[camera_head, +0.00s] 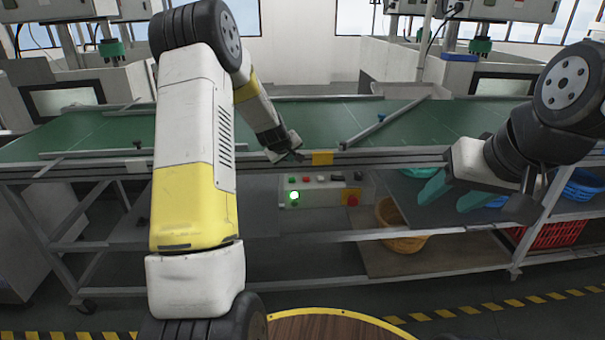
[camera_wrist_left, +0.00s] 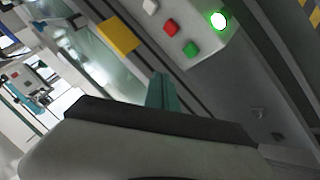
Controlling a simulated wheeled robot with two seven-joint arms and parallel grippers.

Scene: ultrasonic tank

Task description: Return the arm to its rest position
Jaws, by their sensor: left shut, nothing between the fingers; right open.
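My left arm rises from the bottom, bends at the top and reaches down to the front edge of the green conveyor. My left gripper (camera_head: 297,156) is at that edge, above and slightly left of the control box (camera_head: 325,190). In the left wrist view its teal fingers (camera_wrist_left: 160,92) are closed with nothing between them. My right gripper (camera_head: 448,192) is at the right, in front of the shelf, with its teal fingers apart and empty.
The control box has a lit green button (camera_head: 294,196), which also shows in the left wrist view (camera_wrist_left: 218,20). A yellow block (camera_head: 322,158) is on the conveyor's front rail. Baskets (camera_head: 400,240) and a red crate (camera_head: 556,234) sit on the lower shelf. Open floor lies in front.

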